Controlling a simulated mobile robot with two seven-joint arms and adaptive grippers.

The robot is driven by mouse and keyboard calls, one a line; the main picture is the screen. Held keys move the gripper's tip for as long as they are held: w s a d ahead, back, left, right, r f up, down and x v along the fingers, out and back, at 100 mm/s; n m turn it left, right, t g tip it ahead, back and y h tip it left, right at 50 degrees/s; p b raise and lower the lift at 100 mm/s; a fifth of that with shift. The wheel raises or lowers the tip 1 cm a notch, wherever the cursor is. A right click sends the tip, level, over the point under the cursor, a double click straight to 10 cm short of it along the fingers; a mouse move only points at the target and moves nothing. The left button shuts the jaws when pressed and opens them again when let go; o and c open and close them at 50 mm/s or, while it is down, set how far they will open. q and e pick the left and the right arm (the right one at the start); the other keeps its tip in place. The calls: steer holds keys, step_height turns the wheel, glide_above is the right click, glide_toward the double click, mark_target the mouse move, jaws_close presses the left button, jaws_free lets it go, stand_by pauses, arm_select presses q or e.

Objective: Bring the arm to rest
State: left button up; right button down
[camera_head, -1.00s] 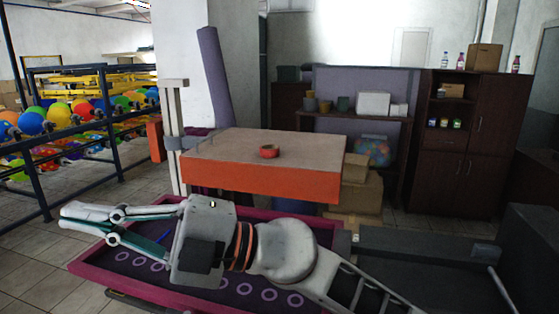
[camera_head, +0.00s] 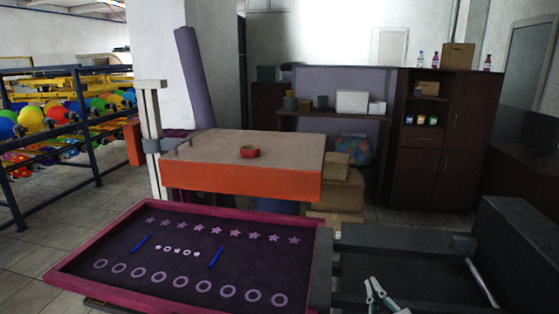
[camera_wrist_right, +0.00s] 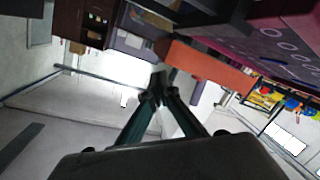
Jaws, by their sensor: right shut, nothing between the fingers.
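My right gripper (camera_head: 374,290) shows at the bottom edge of the head view, right of the screen frame (camera_head: 325,262). Only its finger part is in the picture; the rest of the arm is out of view. In the right wrist view my right gripper's (camera_wrist_right: 157,95) two fingers meet at their tips, with nothing between them. The left gripper is in neither view.
The dark purple screen has printed stars and rings and two blue strips. Behind it an orange-sided table (camera_head: 240,182) bears a red tape roll (camera_head: 250,152). A dark grey machine (camera_head: 520,245) stands at right.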

steer(key=s+d+f+n+g+h, duration=0.15)
steer(key=s+d+f+g, duration=0.35)
steer(key=s+d+f, duration=0.5)
steer(key=s+d+f+g+h, duration=0.2)
steer(key=s+d+f+g, duration=0.2)
steer(key=s+d+f, duration=0.5)
steer(key=s+a+f+m+t+y+b, duration=0.1)
steer(key=a+f+m+t+y+b, duration=0.2)
steer(key=a+f, duration=1.6)
steer(key=f+y+b, duration=0.1)
steer(key=y+b, duration=0.3)
steer(key=shift+s+a+f, duration=0.15)
steer(key=shift+a+f, duration=0.1)
steer(key=shift+f, duration=0.1)
